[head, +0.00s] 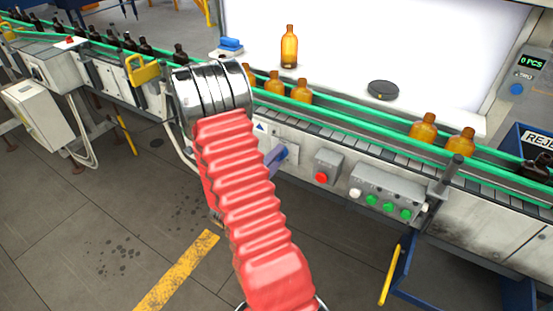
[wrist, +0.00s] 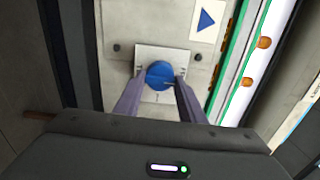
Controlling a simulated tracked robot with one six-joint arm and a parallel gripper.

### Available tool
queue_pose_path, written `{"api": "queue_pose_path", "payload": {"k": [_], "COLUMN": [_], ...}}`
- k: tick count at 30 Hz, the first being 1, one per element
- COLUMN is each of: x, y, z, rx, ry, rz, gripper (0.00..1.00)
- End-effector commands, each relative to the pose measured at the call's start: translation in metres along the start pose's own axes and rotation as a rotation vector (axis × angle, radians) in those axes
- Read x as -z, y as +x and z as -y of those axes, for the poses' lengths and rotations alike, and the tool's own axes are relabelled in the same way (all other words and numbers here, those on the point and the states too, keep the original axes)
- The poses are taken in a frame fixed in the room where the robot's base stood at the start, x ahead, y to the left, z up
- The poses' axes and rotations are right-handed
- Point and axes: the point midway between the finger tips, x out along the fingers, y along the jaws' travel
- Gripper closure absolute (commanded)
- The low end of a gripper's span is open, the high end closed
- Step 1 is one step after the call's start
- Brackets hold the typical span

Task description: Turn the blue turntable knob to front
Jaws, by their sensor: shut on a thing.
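The round blue turntable knob (wrist: 159,74) sits on a pale square plate (wrist: 152,52) on the machine's front panel, seen in the wrist view. A small light line shows on the knob's lower right, but its exact setting is hard to read. My gripper (wrist: 160,78) has its two purple fingers on either side of the knob, shut on it. In the head view, my gripper (head: 277,160) shows at the panel below the conveyor, partly hidden by my red arm. The knob cannot be made out clearly there.
A red button box (head: 322,168) and a box with green buttons (head: 383,196) stand out from the panel to the right. Amber bottles (head: 302,90) line the green-railed conveyor. One amber bottle (head: 289,47) and a dark disc (head: 383,90) are behind it.

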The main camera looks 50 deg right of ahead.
Motion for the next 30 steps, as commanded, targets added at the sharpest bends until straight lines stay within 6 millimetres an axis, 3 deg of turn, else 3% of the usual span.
{"api": "queue_pose_path", "payload": {"k": [17, 18, 25, 30], "x": [-0.0034, -0.0033, -0.0017, -0.001], "y": [-0.001, -0.001, -0.0005, -0.0003], "z": [-0.0026, -0.0026, -0.0016, -0.0011], "rx": [-0.007, -0.007, -0.004, -0.003], "ry": [-0.046, -0.046, -0.045, -0.044], "rz": [0.011, 0.01, 0.006, 0.004], "gripper": [0.86, 0.62, 0.46, 0.46]}}
